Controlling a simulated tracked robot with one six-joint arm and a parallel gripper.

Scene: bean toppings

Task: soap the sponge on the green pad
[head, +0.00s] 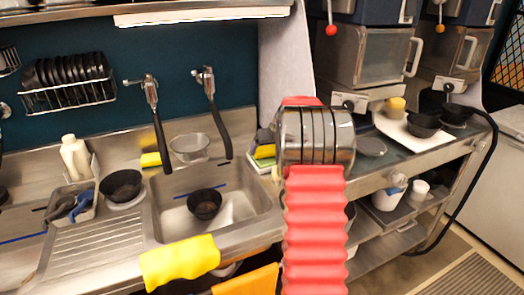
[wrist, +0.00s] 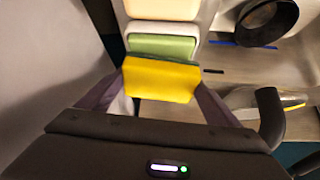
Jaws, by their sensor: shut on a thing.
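My gripper (wrist: 158,92) is shut on a yellow sponge (wrist: 160,80), with a grey-purple finger on each side of it. The green pad (wrist: 165,46) lies in a pale holder just beyond the sponge, which overlaps its near edge in the wrist view. I cannot tell whether they touch. In the head view, the yellow sponge (head: 264,151) shows beside the sink's right rim, close above the green. My red arm and its metal joint hide most of the gripper there.
A cream pad (wrist: 162,8) lies beyond the green one. The sink (head: 240,208) holds a black bowl (head: 204,204). Black tap hoses (head: 220,130) hang near the gripper. A glass bowl (head: 190,148) stands behind the sink. A white bottle (head: 75,157) is at the left.

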